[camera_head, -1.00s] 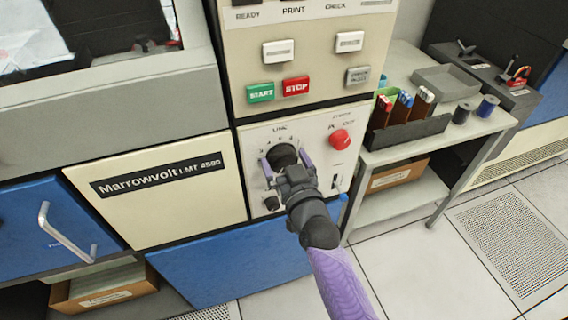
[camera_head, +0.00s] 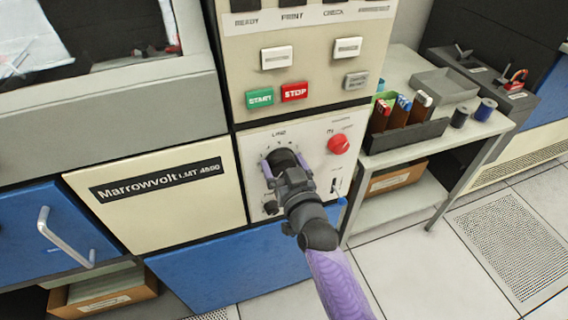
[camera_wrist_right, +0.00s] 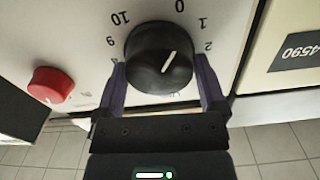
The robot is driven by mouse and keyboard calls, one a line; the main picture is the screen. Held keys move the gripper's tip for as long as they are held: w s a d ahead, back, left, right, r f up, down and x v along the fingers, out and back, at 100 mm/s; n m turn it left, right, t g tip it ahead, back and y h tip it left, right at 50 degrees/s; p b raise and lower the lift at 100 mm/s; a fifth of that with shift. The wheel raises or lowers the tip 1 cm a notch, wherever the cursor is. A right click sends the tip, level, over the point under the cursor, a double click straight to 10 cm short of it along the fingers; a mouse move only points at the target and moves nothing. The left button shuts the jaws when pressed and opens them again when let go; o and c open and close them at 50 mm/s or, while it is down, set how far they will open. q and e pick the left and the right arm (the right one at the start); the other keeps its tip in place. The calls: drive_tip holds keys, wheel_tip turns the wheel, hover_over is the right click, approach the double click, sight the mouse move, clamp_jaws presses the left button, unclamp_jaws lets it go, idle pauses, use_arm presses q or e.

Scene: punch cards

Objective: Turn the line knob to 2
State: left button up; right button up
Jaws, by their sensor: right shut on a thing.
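The black line knob (camera_head: 281,155) is on the cream panel below the start and stop buttons. It fills the upper middle of the right wrist view (camera_wrist_right: 150,48), with numbers around it. Its white pointer line slants up and right there, towards the side with 1 and 2; the exact number is hard to tell. My right gripper (camera_head: 284,163) is at the knob, its purple fingers shut on the knob's two sides; they also show in the wrist view (camera_wrist_right: 161,70). My left gripper is out of view.
A red knob (camera_head: 338,144) sits right of the line knob on the same panel. The green start button (camera_head: 259,97) and red stop button (camera_head: 294,91) are above. A side table (camera_head: 455,135) with a card holder and spools stands at right.

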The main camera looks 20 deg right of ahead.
drive_tip(key=shift+m+p, duration=0.45)
drive_tip(key=shift+m, duration=0.65)
drive_tip(key=m, duration=0.2)
drive_tip(key=shift+d+m+p, duration=0.15)
drive_tip(key=shift+m+p, duration=0.2)
drive_tip(key=shift+m, duration=0.05)
drive_tip(key=m, duration=0.3)
drive_tip(key=shift+f, duration=0.1)
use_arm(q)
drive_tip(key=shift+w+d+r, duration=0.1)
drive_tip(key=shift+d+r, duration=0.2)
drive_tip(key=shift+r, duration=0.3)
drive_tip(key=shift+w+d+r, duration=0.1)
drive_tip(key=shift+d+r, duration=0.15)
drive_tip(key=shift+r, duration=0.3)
use_arm(e)
drive_tip(key=shift+d+f+m, duration=0.1)
drive_tip(key=shift+m, duration=1.3)
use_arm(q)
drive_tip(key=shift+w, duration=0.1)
